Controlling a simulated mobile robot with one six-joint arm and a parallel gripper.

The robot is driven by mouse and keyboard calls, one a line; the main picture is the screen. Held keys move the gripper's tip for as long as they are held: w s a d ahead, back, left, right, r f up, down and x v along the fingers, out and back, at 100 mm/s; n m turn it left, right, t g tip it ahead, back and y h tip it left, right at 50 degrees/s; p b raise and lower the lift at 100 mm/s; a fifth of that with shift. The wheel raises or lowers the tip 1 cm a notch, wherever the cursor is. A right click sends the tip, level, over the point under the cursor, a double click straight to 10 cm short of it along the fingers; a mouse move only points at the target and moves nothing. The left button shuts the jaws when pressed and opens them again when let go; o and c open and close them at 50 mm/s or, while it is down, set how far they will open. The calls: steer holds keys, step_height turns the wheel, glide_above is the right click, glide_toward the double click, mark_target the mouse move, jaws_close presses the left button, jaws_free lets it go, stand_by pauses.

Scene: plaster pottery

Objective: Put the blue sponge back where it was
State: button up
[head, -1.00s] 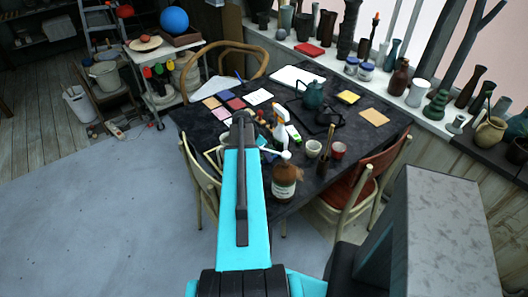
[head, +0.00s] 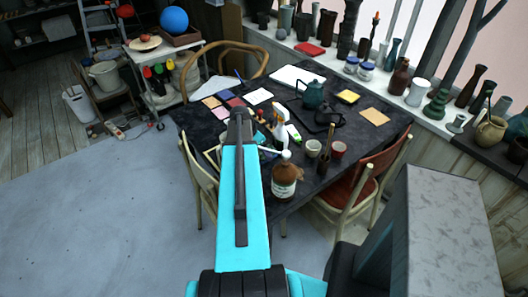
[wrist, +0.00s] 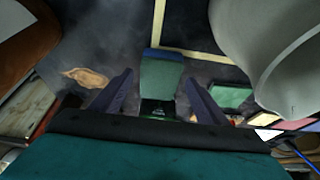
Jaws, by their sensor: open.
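In the wrist view, a blue-teal block that looks like the blue sponge (wrist: 161,75) lies on the dark tabletop (wrist: 195,22). A darker green part with small pale lettering shows at its near end. My gripper (wrist: 159,80) is open, with one finger on each side of the block. Gaps show between block and fingers, so it does not look held. Whether the fingers are level with it or above it I cannot tell. In the head view my arm hides the gripper and most of that table spot.
A large pale grey rounded object (wrist: 268,45) is close on the right in the wrist view, and a brown one (wrist: 22,35) on the left. In the head view a spray bottle (head: 281,124) and brown bottle (head: 285,180) stand right of my arm. Chairs flank the table.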

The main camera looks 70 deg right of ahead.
steer(key=b+v, duration=0.2)
steer(key=v, duration=0.8)
stand_by(0.6)
